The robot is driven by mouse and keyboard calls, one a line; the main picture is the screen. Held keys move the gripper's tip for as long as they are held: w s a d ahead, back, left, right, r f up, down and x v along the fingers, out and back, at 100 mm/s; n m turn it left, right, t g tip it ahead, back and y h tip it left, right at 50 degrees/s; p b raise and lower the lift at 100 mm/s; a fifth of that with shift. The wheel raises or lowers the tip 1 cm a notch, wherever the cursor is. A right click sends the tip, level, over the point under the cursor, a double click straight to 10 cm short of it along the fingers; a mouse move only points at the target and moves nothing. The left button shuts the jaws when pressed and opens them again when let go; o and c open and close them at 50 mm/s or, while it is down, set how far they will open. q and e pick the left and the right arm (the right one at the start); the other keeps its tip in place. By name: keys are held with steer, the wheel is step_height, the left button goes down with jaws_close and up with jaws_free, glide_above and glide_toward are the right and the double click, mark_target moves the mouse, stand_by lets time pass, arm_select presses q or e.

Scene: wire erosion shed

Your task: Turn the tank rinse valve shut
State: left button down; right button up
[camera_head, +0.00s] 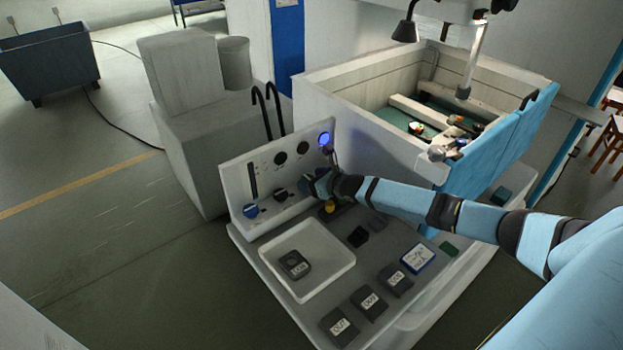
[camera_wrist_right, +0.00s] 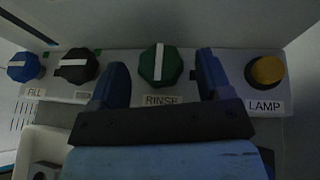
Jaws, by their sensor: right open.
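The green rinse valve knob (camera_wrist_right: 160,66) shows in the right wrist view, above a label reading RINSE. Its white bar stands upright. My right gripper (camera_wrist_right: 163,64) is open and empty, with one blue finger to each side of the knob in this view. Neither finger visibly touches it, and I cannot tell how far the fingertips reach along it. In the head view my right gripper (camera_head: 314,185) is at the control panel (camera_head: 235,178) and hides the green knob. My left gripper is not in view.
A black knob (camera_wrist_right: 80,65) and a blue FILL knob (camera_wrist_right: 24,67) sit left of the green one; a yellow LAMP button (camera_wrist_right: 266,73) sits right. Below the panel lie a white tray (camera_head: 325,270) and several labelled blocks. The walled tank (camera_head: 380,110) stands behind.

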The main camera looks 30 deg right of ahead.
steer(key=shift+w, duration=0.2)
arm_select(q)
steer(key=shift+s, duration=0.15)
arm_select(e)
steer(key=c, duration=0.9)
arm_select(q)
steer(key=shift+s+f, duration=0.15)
arm_select(e)
steer(key=shift+c, duration=0.2)
